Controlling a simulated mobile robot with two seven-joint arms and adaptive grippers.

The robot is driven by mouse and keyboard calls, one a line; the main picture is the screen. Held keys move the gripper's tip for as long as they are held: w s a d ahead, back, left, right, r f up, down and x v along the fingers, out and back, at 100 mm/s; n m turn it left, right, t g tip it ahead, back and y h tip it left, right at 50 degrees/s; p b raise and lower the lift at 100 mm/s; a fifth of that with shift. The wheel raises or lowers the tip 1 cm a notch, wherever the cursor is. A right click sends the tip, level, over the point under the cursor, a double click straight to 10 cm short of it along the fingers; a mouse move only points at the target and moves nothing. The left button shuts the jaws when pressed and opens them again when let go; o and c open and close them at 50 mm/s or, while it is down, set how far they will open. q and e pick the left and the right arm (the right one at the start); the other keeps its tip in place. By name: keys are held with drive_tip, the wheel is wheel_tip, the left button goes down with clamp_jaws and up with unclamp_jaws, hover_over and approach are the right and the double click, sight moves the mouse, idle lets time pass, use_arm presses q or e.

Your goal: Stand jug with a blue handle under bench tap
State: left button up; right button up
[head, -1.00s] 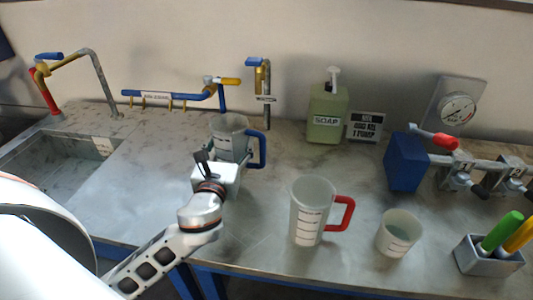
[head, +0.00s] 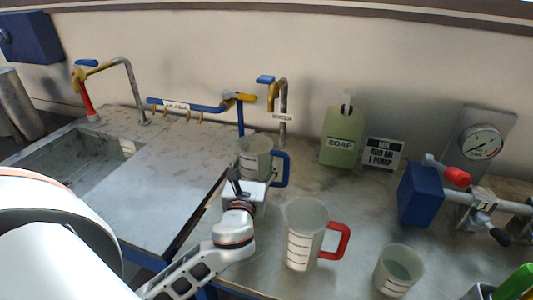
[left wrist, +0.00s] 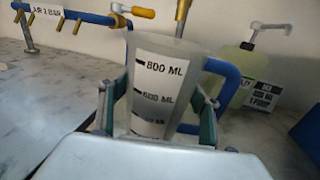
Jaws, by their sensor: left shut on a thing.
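The jug with a blue handle (head: 254,157) is a clear, marked jug standing upright toward the back of the bench, its handle to the right. My left gripper (head: 245,184) is shut on it from the front; in the left wrist view the fingers flank the jug (left wrist: 160,85), its blue handle to the right. I cannot tell whether the jug's base touches the bench. My right gripper is not in view.
A jug with a red handle (head: 305,237) and a cup (head: 398,270) stand in front on the right. A soap bottle (head: 342,136) and sign (head: 384,153) stand behind. A blue air rail (head: 190,106) and a sink (head: 75,160) with its own tap (head: 130,85) are left.

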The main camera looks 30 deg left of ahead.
use_arm(q)
drive_tip(key=f+x, duration=0.3)
drive_tip(key=x, duration=1.1)
drive_tip(key=shift+w+a+f+b, duration=0.15)
drive_tip(key=shift+w+f+b, duration=0.15)
drive_tip(key=shift+b, duration=0.1)
drive_tip(key=shift+f, duration=0.15)
drive_tip(key=o, duration=1.3)
drive_tip(key=v, duration=1.2)
